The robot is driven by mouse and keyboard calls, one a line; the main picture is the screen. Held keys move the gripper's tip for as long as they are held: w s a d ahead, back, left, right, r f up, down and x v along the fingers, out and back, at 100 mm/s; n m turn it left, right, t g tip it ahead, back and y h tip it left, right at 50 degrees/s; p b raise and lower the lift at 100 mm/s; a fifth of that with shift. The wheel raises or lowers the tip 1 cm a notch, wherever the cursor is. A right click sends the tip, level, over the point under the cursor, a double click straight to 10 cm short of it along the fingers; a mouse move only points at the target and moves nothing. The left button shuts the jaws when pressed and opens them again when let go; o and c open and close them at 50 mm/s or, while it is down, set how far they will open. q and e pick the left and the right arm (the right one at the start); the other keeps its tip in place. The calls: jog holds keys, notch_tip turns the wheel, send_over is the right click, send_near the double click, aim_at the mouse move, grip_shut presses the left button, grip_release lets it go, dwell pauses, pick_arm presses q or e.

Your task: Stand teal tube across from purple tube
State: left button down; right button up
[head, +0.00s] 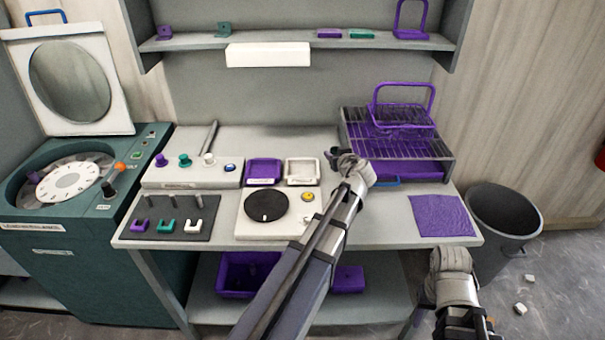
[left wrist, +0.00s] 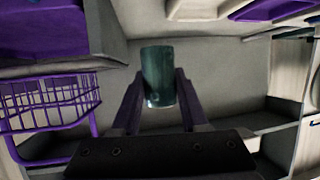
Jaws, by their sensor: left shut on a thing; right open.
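My left gripper (head: 352,163) is over the back middle of the worktable, near the purple wire rack. In the left wrist view, the left gripper (left wrist: 156,100) is shut on a dark teal tube (left wrist: 158,77), which stands out between its fingers. I cannot make out the tube in the head view. A small dark purple patch (head: 38,182) shows in the round rotor (head: 68,183) of the green machine at left; I cannot tell whether it is the purple tube. My right gripper (head: 450,260) is open and empty, low beyond the table's front right corner.
The purple rack (head: 395,145) stands at the back right. A black disc unit (head: 265,206), purple tray (head: 264,171), white tray (head: 303,171) and peg board (head: 170,232) fill the left and middle. A purple mat (head: 441,216) lies front right. A bin (head: 512,240) stands beside the table.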

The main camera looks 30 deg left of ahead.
pick_arm(q)
jog(key=b, duration=0.6)
send_over(333, 187)
jog(key=shift+s+f, duration=0.1)
jog(key=shift+f, duration=3.1)
notch_tip(333, 187, down, 4)
jog(key=b, duration=0.4)
jog(key=shift+r, duration=0.15)
jog(key=c, duration=0.7)
grip_release()
